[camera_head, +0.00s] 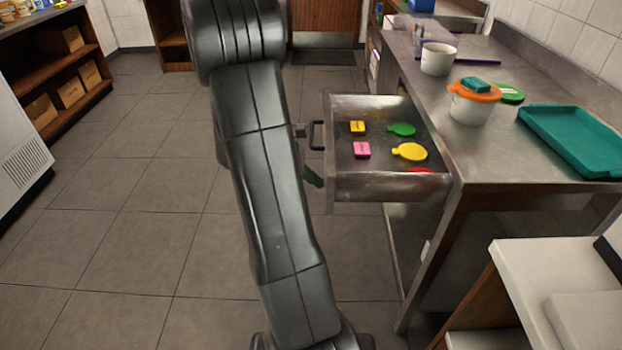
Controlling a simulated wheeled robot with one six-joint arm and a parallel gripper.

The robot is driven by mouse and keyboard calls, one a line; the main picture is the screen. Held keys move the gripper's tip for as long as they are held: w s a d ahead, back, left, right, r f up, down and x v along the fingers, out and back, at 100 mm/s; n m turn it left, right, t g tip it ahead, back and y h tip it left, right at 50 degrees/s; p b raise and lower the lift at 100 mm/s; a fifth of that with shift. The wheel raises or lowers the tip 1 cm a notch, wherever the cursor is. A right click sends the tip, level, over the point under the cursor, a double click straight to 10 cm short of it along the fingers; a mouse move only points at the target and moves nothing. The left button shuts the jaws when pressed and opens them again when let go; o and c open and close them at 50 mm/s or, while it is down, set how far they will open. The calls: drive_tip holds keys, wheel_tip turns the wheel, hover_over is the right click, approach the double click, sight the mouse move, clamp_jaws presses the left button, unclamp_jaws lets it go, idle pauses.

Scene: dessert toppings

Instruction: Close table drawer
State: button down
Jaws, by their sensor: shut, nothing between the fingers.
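The table drawer (388,184) is pulled out to the left from under the steel table (478,130). Its dark handle (317,135) is on the left front face. My arm hides most of my gripper (300,131); a small grey part shows just left of the handle. The gripper is shut and empty. I cannot tell whether it touches the handle.
On the table stand a white cup (437,60), a white tub (472,108) with an orange lid, and a teal tray (572,138). A white-topped wooden unit (545,265) is at the lower right. Shelves (60,75) are at the upper left. The tiled floor (130,190) left of my arm is clear.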

sight(432, 178)
drive_tip(key=shift+d, duration=0.1)
drive_tip(key=d, duration=3)
drive_tip(key=shift+d, duration=0.1)
drive_tip(key=shift+r, duration=0.2)
